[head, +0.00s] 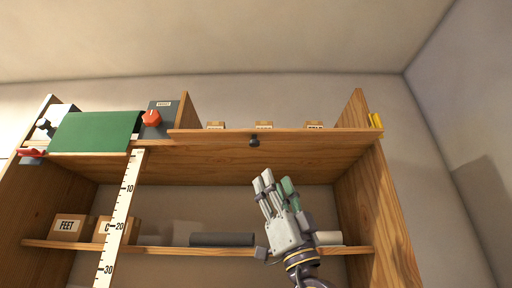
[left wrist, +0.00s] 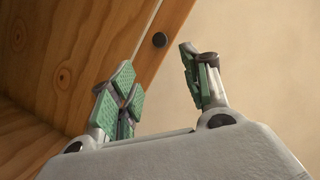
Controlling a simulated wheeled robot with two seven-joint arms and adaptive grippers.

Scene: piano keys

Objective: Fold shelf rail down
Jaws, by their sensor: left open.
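The shelf rail (head: 300,133) is a wooden strip along the front of the top shelf, in front of several small boxes. A small black knob (head: 254,141) sits below it near the middle. In the left wrist view, a round black knob (left wrist: 160,40) shows on a wooden edge, beyond the gap between my fingers. My left gripper (head: 273,182) is open and empty, pointing up, below and slightly right of the knob, apart from it. The left wrist view shows its green-padded fingers (left wrist: 160,85) spread. My right gripper is not in view.
A green cloth (head: 95,132) and a red knob (head: 151,118) are at the top left. A white measuring strip (head: 120,215) hangs in front. Cardboard boxes (head: 68,228) and a grey roll (head: 222,239) lie on the lower shelf (head: 180,250). A yellow piece (head: 376,122) sits at the right post.

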